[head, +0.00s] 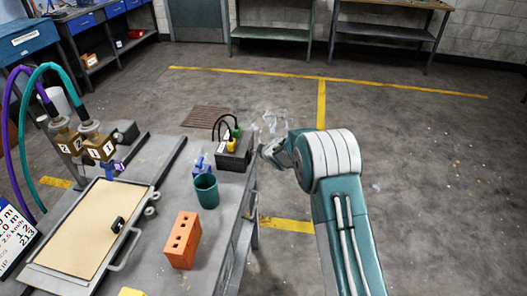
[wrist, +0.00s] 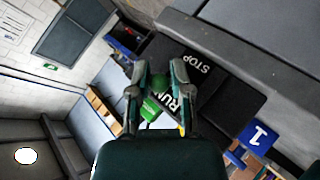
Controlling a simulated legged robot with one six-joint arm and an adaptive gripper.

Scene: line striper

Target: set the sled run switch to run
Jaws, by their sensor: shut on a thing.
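The sled run switch is on a dark box (head: 235,158) at the right edge of the grey table, marked STOP and RUN in the wrist view (wrist: 215,85). In the head view my gripper (head: 271,150) is at the box's right side, and the knob is hidden there. A green plug (wrist: 151,108) sits just below the knob in the wrist view. I cannot tell which marking the handle points to.
Green and yellow plugs (head: 232,145) with black cables rise from the box. A teal cup (head: 206,191), blue clamp-like item (head: 200,166) and orange brick (head: 182,240) stand nearby on the table (head: 165,205). Floor to the right is open.

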